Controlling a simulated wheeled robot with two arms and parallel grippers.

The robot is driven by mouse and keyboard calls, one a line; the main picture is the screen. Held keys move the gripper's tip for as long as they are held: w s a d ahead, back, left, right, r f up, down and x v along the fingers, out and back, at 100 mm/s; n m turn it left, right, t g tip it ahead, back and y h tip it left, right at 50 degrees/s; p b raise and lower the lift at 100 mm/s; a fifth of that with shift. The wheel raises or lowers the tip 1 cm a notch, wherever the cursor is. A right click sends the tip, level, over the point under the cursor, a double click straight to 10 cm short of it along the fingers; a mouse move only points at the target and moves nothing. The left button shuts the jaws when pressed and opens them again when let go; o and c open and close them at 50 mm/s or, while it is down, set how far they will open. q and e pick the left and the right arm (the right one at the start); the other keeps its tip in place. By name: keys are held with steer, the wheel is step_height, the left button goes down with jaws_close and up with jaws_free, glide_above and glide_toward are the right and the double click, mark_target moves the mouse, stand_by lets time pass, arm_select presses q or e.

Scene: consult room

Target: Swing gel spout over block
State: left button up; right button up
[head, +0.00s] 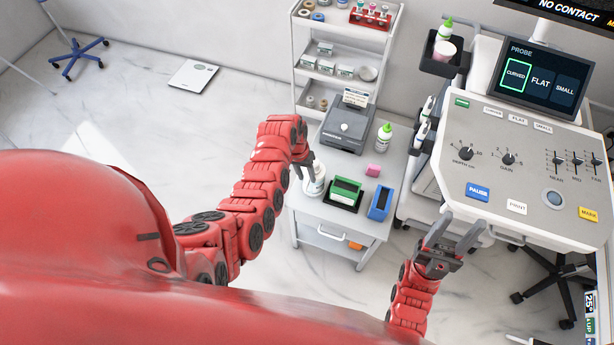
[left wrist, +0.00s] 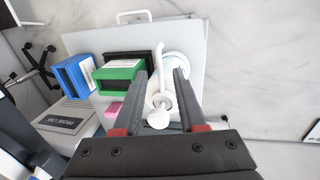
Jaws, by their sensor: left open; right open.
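The white pump gel bottle (head: 314,183) stands at the left edge of the trolley top, partly hidden behind my left gripper (head: 308,165). In the left wrist view its thin white spout (left wrist: 159,62) points up the picture toward the drawer handle, not toward the block. My left gripper (left wrist: 165,78) is open, with its fingers on either side of the spout and pump head; I cannot tell whether they touch. The small pink block (head: 372,170) lies on the trolley top, and also shows left of the fingers (left wrist: 113,109). My right gripper (head: 452,238) is open and empty by the console's front edge.
On the trolley (head: 335,220), a green box (head: 345,189) and a blue box (head: 380,203) stand near the bottle. A green-capped bottle (head: 384,138) and a grey device (head: 346,128) are behind. The ultrasound console (head: 530,180) stands to the right.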

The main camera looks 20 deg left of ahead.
arm_select(q)
steer(key=shift+d+f, duration=0.15)
steer(key=shift+f, duration=0.7)
jaws_close()
stand_by(1.0)
